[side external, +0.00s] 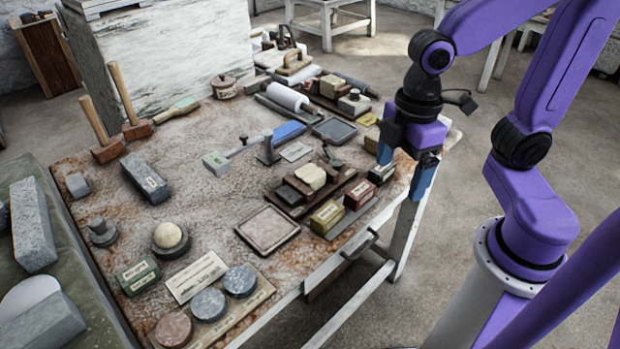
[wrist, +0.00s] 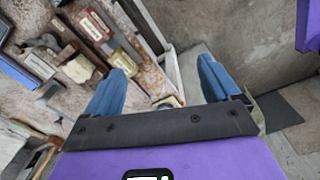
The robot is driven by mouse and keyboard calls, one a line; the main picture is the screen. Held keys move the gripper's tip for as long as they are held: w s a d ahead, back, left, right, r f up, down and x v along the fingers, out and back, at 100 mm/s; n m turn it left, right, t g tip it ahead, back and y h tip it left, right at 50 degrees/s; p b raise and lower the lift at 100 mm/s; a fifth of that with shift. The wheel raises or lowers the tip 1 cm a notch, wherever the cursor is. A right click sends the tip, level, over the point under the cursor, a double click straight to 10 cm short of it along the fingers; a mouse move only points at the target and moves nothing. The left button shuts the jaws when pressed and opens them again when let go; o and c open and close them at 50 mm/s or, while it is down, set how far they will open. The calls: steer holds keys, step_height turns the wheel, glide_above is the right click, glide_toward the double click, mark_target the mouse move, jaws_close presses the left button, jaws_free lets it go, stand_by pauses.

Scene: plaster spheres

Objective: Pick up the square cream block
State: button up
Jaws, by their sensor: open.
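The cream block (side external: 311,175) is small with rounded corners. It sits among darker blocks on a brown wooden tray (side external: 344,181) on the right part of the table. It also shows in the wrist view (wrist: 79,68), left of the fingers. My gripper (side external: 403,170) is open and empty, with blue fingers pointing down at the table's right edge, to the right of the cream block and apart from it. In the wrist view my gripper (wrist: 162,72) has nothing between its fingers but the table edge and floor beyond.
A square framed slab (side external: 267,230) lies to the left. A blue-headed tool (side external: 289,131) and a white roller (side external: 287,97) lie behind.

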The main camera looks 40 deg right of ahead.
steer(key=w+a+n, duration=0.1)
steer(key=w+n, duration=0.1)
steer(key=w, duration=1.2)
steer(key=n, duration=0.2)
glide_above(310, 172)
steer(key=f, duration=0.1)
step_height(310, 172, down, 17)
steer(key=shift+f, duration=0.1)
steer(key=c, duration=1.3)
steer(key=shift+o, duration=0.2)
steer(key=shift+r, duration=0.2)
